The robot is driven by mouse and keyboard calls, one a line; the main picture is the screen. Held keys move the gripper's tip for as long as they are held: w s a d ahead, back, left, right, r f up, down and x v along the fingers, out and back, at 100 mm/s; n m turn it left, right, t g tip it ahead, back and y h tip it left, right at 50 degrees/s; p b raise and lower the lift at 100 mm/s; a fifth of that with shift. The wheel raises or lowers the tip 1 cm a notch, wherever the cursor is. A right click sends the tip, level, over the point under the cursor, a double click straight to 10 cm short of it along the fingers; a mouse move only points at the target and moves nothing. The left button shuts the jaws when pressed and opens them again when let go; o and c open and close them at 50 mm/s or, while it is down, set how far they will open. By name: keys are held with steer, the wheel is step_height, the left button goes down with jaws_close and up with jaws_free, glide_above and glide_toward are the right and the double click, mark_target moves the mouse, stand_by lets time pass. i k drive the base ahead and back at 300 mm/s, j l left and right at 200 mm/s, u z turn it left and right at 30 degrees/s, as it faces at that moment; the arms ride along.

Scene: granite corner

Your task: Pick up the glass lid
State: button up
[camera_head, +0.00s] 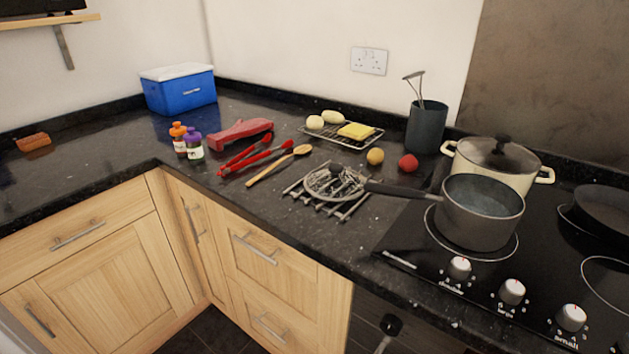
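A round, see-through lid (322,187) with a dark knob lies on a slatted metal trivet on the black worktop, left of the hob. It looks like glass. The grey saucepan's handle reaches close to its right side. A second see-through lid (481,152) with a black knob sits on the cream two-handled pot (518,183) at the back of the hob. My gripper is not in view.
The grey saucepan (480,222) stands on the front hob ring, with a frying pan (606,208) at right. Wooden spoon (272,169), red tongs (257,158), yellow ball (375,156) and red ball (408,163) lie around the trivet. The left worktop is mostly clear.

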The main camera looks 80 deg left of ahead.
mark_target(334, 182)
steer(key=u, duration=2.5)
steer(key=z, duration=2)
steer(key=j+u, duration=0.4)
steer(key=j, duration=0.6)
steer(key=j+u, duration=0.45)
steer(key=j, duration=0.55)
